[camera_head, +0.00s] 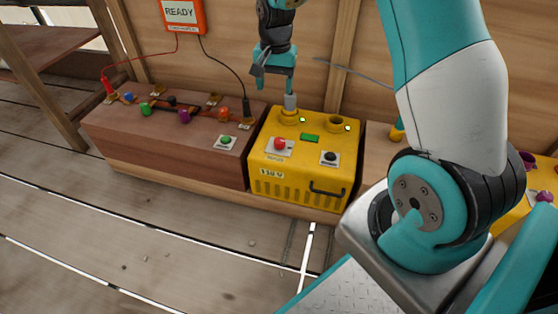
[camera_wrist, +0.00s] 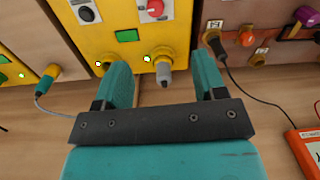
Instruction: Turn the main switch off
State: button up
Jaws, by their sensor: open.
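The yellow box (camera_head: 264,163) carries a red knob (camera_head: 280,143) on a white plate at its left and a black knob (camera_head: 330,156) on a white plate at its right. I cannot tell which is the main switch or how it is set. In the wrist view the red knob (camera_wrist: 156,8) and the black knob (camera_wrist: 86,14) are at the top edge. My gripper (camera_head: 275,84) is open above the box's back left, with its fingers (camera_wrist: 162,62) apart. A grey plug (camera_head: 290,102) stands upright in a socket just below the fingertips. It shows between the fingers in the wrist view (camera_wrist: 164,73).
An empty yellow socket (camera_head: 336,122) is at the box's back right. A green panel (camera_head: 310,138) and two lit green lamps are on top. A brown bench box (camera_head: 150,146) with several coloured knobs adjoins at left. An orange READY display (camera_head: 182,14) hangs behind.

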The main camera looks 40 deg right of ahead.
jog(key=m+b, duration=0.1)
jog(key=b, duration=0.1)
send_over(280, 141)
notch_tip(280, 141, down, 5)
notch_tip(280, 141, down, 17)
jog(key=b, duration=0.7)
jog(key=shift+w+d+r+b, duration=0.1)
jog(key=shift+w+r+b, duration=0.1)
jog(key=shift+b, duration=0.2)
jog(key=c, duration=0.9)
jog(key=shift+s+a, duration=0.1)
jog(key=shift+a, duration=0.1)
jog(key=shift+d+r, duration=0.1)
jog(key=shift+d, duration=0.05)
